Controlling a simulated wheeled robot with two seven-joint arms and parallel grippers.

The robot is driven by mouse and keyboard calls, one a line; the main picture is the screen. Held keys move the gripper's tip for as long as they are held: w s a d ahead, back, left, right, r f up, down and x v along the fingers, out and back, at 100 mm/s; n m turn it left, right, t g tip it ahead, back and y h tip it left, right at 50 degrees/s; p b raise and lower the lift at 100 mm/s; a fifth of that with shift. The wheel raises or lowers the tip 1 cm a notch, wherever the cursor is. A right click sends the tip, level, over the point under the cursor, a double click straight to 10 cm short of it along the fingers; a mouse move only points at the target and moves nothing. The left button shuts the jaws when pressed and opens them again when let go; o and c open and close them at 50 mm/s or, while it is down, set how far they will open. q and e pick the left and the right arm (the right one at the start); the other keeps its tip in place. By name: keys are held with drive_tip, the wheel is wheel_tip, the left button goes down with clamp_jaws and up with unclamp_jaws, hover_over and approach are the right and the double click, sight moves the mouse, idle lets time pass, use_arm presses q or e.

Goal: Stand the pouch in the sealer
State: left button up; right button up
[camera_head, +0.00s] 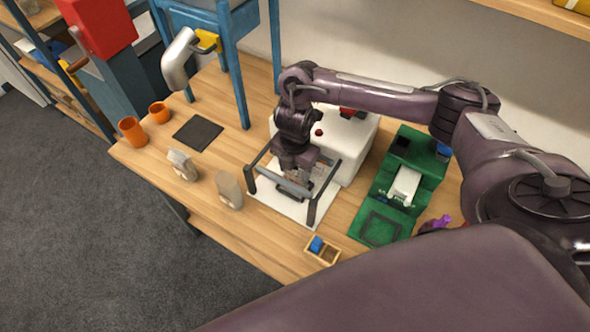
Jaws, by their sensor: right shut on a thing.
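The sealer (350,150) is a white box with a red knob, a white plate in front and dark upright posts with a bar. My right gripper (295,181) reaches down from above between the posts, over the plate. It is shut on the pouch, a small greyish-tan piece mostly hidden by the fingers and the bar. I cannot tell whether the pouch touches the plate. Two more pale pouches stand upright on the table left of the sealer, one nearer (229,191) and one farther (182,166). My left gripper is not in view.
A green machine (378,224) stands right of the sealer. A small wooden tray (331,254) with a blue block lies at the front edge. A dark square mat (198,133), orange cups (132,132) and a blue stand (235,80) are at the left. Bare table lies between mat and sealer.

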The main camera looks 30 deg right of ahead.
drive_tip(key=shift+f, duration=0.15)
drive_tip(key=o, duration=1.3)
drive_tip(key=shift+r, duration=0.4)
wheel_tip(320, 180, up, 10)
drive_tip(key=p, duration=0.3)
drive_tip(key=shift+r, duration=0.8)
